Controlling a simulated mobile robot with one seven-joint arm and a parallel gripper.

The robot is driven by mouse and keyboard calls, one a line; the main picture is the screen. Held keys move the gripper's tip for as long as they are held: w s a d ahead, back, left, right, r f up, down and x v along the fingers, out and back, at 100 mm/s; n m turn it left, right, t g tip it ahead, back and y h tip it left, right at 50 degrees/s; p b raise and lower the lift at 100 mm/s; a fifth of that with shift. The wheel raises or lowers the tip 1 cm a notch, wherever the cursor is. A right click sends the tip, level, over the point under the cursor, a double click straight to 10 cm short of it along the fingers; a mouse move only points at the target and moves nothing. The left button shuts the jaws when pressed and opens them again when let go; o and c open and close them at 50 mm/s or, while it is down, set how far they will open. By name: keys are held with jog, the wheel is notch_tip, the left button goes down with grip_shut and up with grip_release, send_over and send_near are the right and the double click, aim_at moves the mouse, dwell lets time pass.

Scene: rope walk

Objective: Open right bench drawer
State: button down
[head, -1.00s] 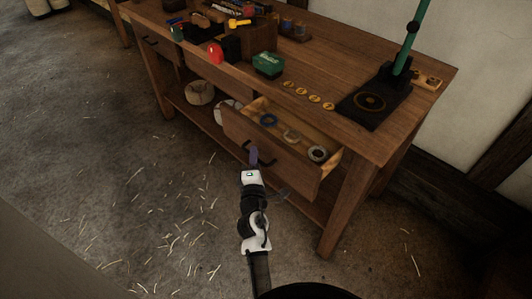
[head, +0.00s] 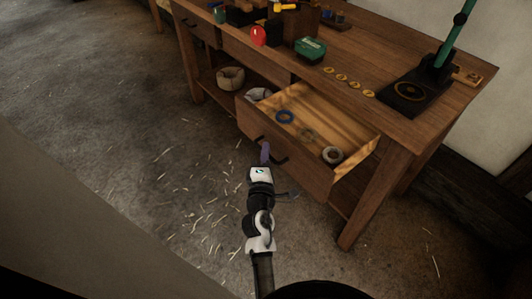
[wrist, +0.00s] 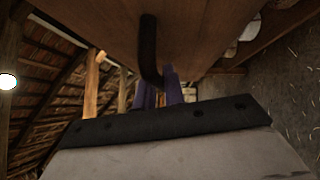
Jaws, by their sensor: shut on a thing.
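The right bench drawer (head: 290,165) is pulled well out of the wooden bench (head: 395,152). My gripper (head: 265,153) is at the left part of this handle, in front of the drawer. In the wrist view, the purple fingers (wrist: 158,92) are shut on the lower part of the dark handle (wrist: 149,55). The exact contact is partly hidden.
A green tin (head: 310,50), a red object (head: 258,36), several yellow discs (head: 348,81) and a black stand (head: 415,92) are on the bench top. Rope coils (head: 230,77) sit on the lower shelf. The floor (head: 130,120) in front is open, with scattered straw.

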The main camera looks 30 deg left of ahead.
jog(key=c, duration=1.5)
grip_release()
